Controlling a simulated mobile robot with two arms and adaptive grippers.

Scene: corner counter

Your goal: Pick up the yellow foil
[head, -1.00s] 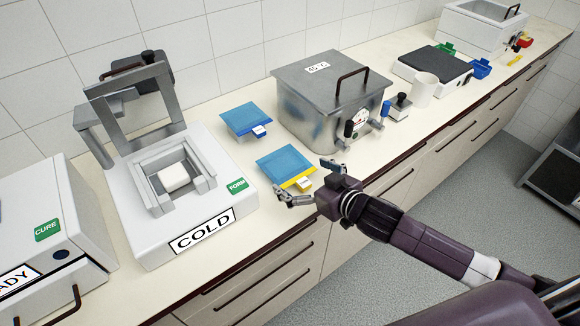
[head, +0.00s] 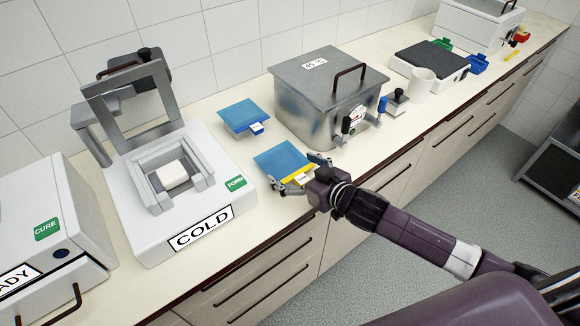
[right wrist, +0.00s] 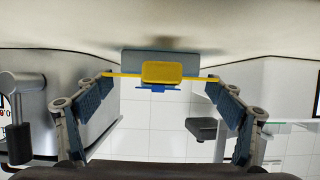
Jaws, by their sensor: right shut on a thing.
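The yellow foil (head: 278,159) is a flat blue sheet with a yellow front edge and a small yellow-and-white tag. It lies at the counter's front, between the COLD press and the metal box. My right gripper (head: 297,173) is shut on its yellow edge, one finger at each end. In the right wrist view the yellow tab of the foil (right wrist: 161,73) sits between the fingertips, which meet the ends of the yellow strip. Whether the sheet is clear of the counter I cannot tell. My left gripper is not in view.
A similar foil with a blue tag (head: 244,116) lies behind. The white COLD press (head: 150,225) stands left, its frame raised. The metal 45 °C box (head: 310,90) stands right, with a black-handled valve (head: 348,125). The counter's front edge runs just below the gripper.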

